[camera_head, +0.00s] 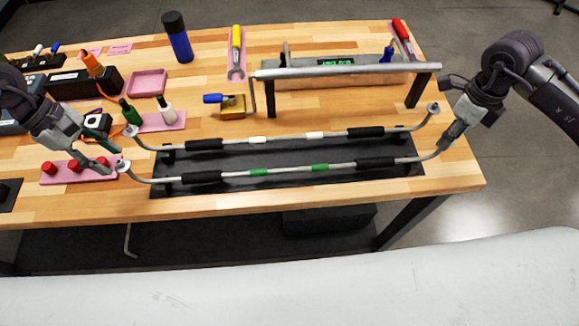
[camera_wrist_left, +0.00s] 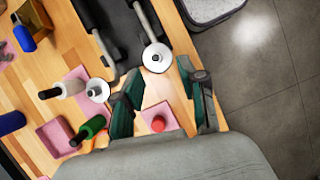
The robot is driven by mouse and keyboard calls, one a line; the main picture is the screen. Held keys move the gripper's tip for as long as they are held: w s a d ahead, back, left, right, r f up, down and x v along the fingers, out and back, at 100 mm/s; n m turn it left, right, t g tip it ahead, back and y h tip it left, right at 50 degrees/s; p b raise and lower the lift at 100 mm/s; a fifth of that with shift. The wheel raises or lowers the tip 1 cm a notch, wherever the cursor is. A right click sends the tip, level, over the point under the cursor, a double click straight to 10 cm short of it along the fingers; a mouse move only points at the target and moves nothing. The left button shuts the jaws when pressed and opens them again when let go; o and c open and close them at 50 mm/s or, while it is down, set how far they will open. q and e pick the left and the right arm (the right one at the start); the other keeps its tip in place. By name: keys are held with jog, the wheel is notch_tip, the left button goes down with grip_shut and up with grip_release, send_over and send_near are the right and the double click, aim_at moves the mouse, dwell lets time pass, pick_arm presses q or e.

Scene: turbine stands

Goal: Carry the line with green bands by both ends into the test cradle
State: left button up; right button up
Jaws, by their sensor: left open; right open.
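The line with green bands (camera_head: 290,171) is a grey tube with black sleeves and bent-up ends. It lies along the front of a black rack (camera_head: 290,190). My left gripper (camera_head: 105,166) is open at its left end flange (camera_head: 123,166); in the left wrist view that flange (camera_wrist_left: 157,58) shows just beyond my open fingertips (camera_wrist_left: 161,70), apparently not gripped. My right gripper (camera_head: 443,143) is open at the line's right end, and its fingers hide that end. A stand with a long grey bar on black legs (camera_head: 345,70) and a green display is behind; I cannot tell whether it is the test cradle.
A similar line with white bands (camera_head: 285,138) lies parallel just behind. A pink mat with red caps (camera_head: 75,168) is under my left gripper. Bottles (camera_head: 166,108), a yellow-and-blue tool (camera_head: 230,102) and a wrench (camera_head: 236,50) stand or lie behind. Clear floor is at the right.

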aim_at(118, 164)
pick_arm(q)
jog(key=x, duration=0.6)
jog(key=shift+f, duration=0.1)
pick_arm(e)
notch_tip(118, 164, down, 6)
jog(key=shift+f, duration=0.15)
pick_arm(q)
grip_shut()
pick_arm(e)
grip_shut()
